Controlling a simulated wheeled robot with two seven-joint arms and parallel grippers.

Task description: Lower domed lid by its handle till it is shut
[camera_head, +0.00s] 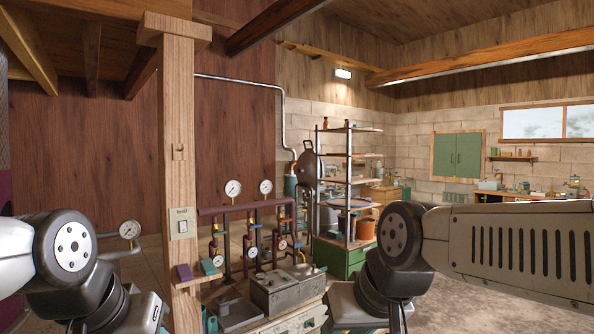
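A dark round lid (307,166), which looks like the domed lid, stands tilted up on edge in the middle distance, left of the metal shelf. A small loop at its top may be its handle. Below it is a grey vessel, partly hidden by the shelf and pipes. My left gripper (148,318) is at the bottom left, cut off by the frame edge, far from the lid. My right gripper (398,319) is at the bottom right of centre, also cut off, and apart from the lid. The fingers of both are too cropped to read.
A wooden post (180,140) with a switch stands at left. A pipe rack with gauges (245,208) and a bench with a grey metal box (287,290) stand in front. A tall shelf (348,185) stands right of the lid. Open floor (450,305) lies at right.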

